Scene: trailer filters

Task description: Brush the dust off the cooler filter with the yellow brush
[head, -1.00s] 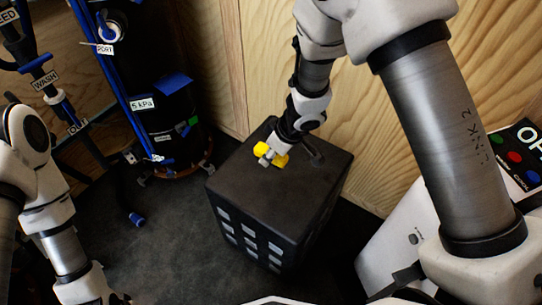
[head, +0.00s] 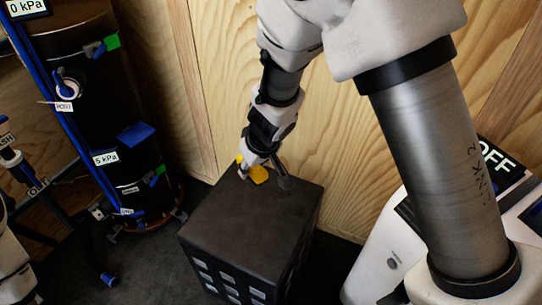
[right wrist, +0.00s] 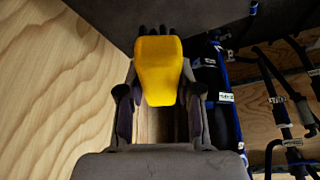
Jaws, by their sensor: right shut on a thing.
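My right gripper (head: 250,172) is shut on the yellow brush (head: 259,175), over the back of the black box's top in the head view. In the right wrist view the brush (right wrist: 158,68) sits between the two fingers, its dark bristles pointing to a dark flat surface (right wrist: 190,15). I cannot tell if the bristles touch it. The black box (head: 235,215) has rows of light openings on its front. I cannot make out a separate cooler filter or dust. My left gripper is out of view; only part of that arm shows at the left edge.
A plywood wall (head: 345,150) stands behind the box. A black cylinder with blue pipes (head: 100,120) and labels stands to the left. A white unit with an OFF panel (head: 490,160) is at the right. Dark floor (head: 150,260) lies left of the box.

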